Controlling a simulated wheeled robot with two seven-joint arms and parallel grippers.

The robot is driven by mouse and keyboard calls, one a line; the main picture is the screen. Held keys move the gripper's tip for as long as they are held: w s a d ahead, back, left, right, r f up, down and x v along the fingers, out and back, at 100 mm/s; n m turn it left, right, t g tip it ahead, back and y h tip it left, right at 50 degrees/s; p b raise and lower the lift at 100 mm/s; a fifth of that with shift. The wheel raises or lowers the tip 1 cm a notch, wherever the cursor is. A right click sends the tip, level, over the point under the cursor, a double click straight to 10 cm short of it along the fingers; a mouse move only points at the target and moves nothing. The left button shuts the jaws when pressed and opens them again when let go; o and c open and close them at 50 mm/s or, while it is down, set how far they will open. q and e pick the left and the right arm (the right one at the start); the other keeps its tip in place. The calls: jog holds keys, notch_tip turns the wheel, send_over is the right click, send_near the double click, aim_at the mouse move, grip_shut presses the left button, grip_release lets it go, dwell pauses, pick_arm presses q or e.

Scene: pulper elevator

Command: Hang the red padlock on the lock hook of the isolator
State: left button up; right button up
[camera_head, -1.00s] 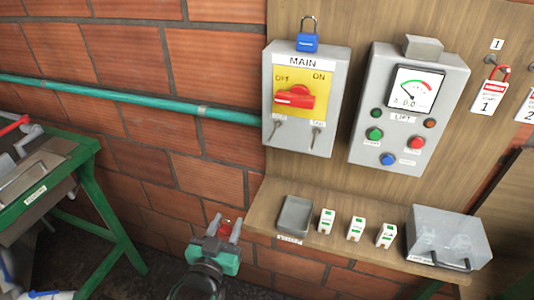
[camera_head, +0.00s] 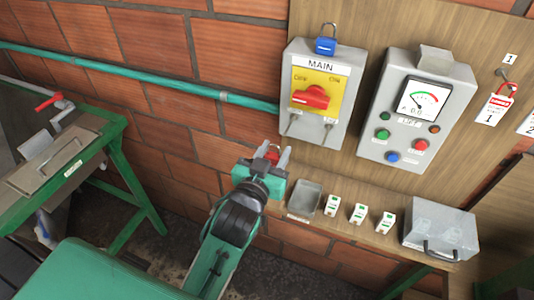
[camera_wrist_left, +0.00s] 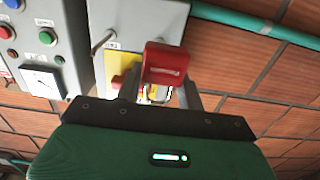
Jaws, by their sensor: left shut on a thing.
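My left gripper (camera_head: 273,156) is shut on the red padlock (camera_head: 272,153), just below and left of the isolator in the head view. In the left wrist view the padlock (camera_wrist_left: 165,64) shows its red body beyond the fingers, with part of its shackle near them. The grey isolator box (camera_head: 316,100), marked MAIN, has a yellow plate and a red switch handle (camera_head: 310,97). Two small hooks stick out below the plate, a left one (camera_head: 292,122) and a right one (camera_head: 327,131); their labels are too small to read. The padlock appears apart from both. My right gripper is not visible.
A blue padlock (camera_head: 325,45) sits atop the isolator. A meter box (camera_head: 417,110) stands to its right. A green bench (camera_head: 60,175) is at left.

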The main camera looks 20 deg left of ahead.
pick_arm(q)
jog(key=w, duration=0.2)
jog(key=w+b, duration=0.1)
jog(key=w, duration=0.3)
jog(key=shift+w+d+f, duration=0.1)
jog(key=shift+w+f, duration=0.2)
jog(key=shift+f, duration=0.1)
jog(key=shift+w+f, duration=0.3)
jog(key=shift+w, duration=0.2)
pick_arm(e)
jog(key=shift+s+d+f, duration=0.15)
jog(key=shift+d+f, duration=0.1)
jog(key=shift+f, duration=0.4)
pick_arm(q)
jog(key=shift+f, duration=0.1)
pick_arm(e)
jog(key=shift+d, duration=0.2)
pick_arm(q)
jog(key=o, duration=1.1)
